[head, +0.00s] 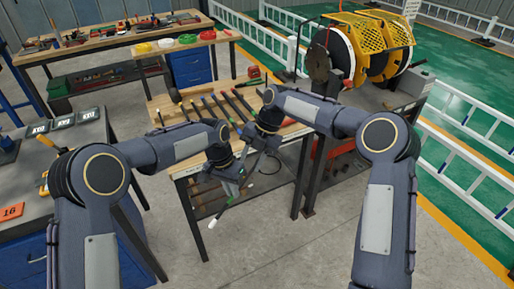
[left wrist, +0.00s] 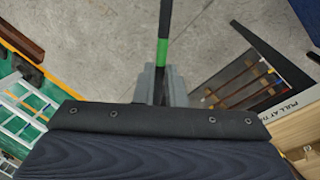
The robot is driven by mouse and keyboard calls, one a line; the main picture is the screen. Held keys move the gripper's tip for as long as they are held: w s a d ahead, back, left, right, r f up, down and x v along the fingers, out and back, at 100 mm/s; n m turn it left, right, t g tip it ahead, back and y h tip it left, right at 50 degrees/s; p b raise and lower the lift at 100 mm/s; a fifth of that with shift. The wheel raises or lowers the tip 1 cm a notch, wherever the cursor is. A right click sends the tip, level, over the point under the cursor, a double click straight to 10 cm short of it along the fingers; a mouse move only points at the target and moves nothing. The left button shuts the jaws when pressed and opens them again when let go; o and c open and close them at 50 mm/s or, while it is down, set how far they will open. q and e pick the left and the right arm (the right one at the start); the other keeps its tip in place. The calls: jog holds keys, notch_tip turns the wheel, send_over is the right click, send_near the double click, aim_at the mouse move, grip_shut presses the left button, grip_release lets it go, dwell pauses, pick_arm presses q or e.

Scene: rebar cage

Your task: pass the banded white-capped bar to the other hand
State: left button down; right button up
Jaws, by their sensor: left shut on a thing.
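The banded bar is a thin dark rod with a white cap (head: 212,223) at its lower end in the head view. It slants up and to the right towards my right gripper. My left gripper (head: 232,186) is shut on the bar, in front of the workbench. In the left wrist view a green band (left wrist: 162,52) shows on the dark bar, just beyond my left gripper's fingers (left wrist: 160,88). My right gripper (head: 264,142) is just above and right of the left one, near the bar's upper part. Its fingers are too small and overlapped to read.
The wooden workbench (head: 172,107) behind holds several bars with coloured ends. A lower shelf is beneath it. A grey bench (head: 30,180) stands at the left. A yellow-guarded machine (head: 355,45) stands at the back right. The floor in front is clear.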

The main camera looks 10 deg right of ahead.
aim_at(245, 180)
jog(key=x, duration=0.6)
jog(key=shift+a+f, duration=0.1)
jog(key=shift+f, duration=0.05)
jog(key=shift+a, duration=0.1)
grip_shut()
pick_arm(q)
jog(key=c, duration=1.4)
grip_release()
